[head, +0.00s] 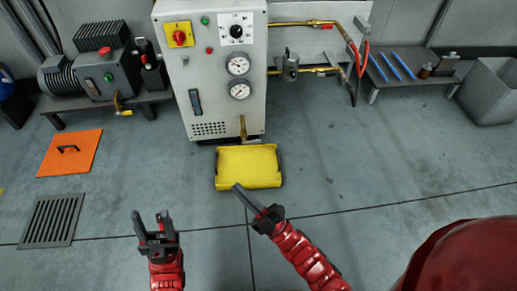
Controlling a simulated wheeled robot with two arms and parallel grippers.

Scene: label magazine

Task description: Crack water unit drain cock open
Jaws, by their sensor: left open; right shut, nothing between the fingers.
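The water unit (212,75) is a pale grey cabinet with two round gauges, a dial and a red and yellow switch. A small brass cock (243,128), apparently the drain cock, sticks out low on its front, at the right. Its handle position is too small to tell. A yellow tray (248,168) lies on the floor below and in front of the cock. My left gripper (151,217) is open and empty, left of the tray and nearer to me. My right gripper (238,187) is shut and empty, its tips by the tray's front edge in the picture. Neither touches the cock.
A motor pump (108,66) stands on a low bench at left. An orange floor plate (70,152) and a floor grate (52,220) lie at left. Brass pipes (305,70) run right from the cabinet. A shelf (412,68) holds blue tools. Floor at right is clear.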

